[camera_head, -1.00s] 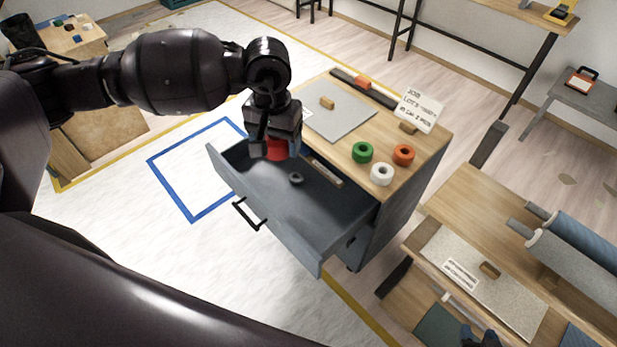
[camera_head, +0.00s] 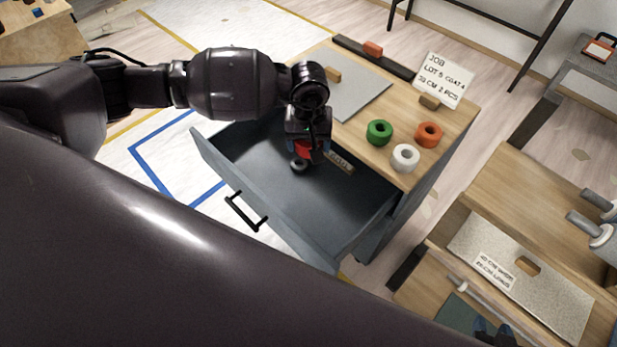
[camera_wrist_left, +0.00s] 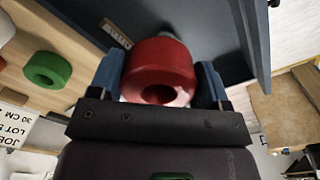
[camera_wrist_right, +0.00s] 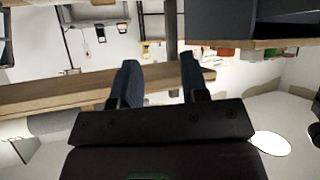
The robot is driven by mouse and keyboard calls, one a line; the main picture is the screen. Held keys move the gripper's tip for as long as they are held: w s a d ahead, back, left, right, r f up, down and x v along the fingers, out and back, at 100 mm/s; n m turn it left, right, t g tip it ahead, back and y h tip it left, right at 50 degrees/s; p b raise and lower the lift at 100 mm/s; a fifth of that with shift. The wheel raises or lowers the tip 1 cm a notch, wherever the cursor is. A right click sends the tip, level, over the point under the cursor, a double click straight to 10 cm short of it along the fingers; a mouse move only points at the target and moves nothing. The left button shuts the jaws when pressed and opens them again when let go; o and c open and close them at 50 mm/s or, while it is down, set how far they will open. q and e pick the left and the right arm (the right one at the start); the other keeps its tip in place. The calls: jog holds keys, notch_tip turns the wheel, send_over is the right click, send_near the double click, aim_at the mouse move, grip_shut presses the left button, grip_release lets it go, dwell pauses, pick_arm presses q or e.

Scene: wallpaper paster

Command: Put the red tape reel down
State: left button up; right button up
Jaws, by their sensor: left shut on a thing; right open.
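The red tape reel (camera_wrist_left: 158,66) is between the fingers of my left gripper (camera_wrist_left: 160,82), which is shut on it. In the head view the red reel (camera_head: 304,150) shows only in part below my left gripper (camera_head: 308,152), over the open grey drawer (camera_head: 335,205). I cannot tell whether the reel touches the drawer floor. A small grey ring (camera_head: 298,164) lies in the drawer close to the reel. My right gripper (camera_wrist_right: 160,75) is open and empty in its wrist view; at the bottom of the head view a part of it shows.
On the cabinet top stand a green reel (camera_head: 379,132), an orange reel (camera_head: 429,134) and a white reel (camera_head: 405,157), beside a job card (camera_head: 444,80). A labelled strip (camera_head: 340,162) lies in the drawer. The drawer's front right part is clear.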

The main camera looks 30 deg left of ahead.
pick_arm(q)
jog(key=w+f+n+b, duration=0.2)
jog(key=w+f+b, duration=0.1)
jog(key=f, duration=0.1)
jog(key=b, duration=0.3)
send_over(313, 191)
jog(key=shift+n, duration=0.3)
notch_tip(313, 191, down, 15)
jog(key=shift+r, duration=0.15)
jog(key=shift+f, duration=0.45)
notch_tip(313, 191, down, 4)
jog(key=shift+s+r+b, duration=0.1)
jog(key=shift+r+b, duration=0.05)
jog(key=shift+b, duration=0.15)
jog(key=shift+f, duration=0.35)
jog(key=shift+r, duration=0.1)
jog(key=shift+f, duration=0.25)
jog(key=o, duration=1)
pick_arm(e)
notch_tip(313, 191, down, 8)
jog(key=g, duration=0.1)
jog(key=shift+s+a, duration=0.2)
jog(key=shift+s, duration=0.2)
pick_arm(q)
jog(key=shift+r, duration=0.15)
pick_arm(e)
jog(key=shift+r, duration=0.15)
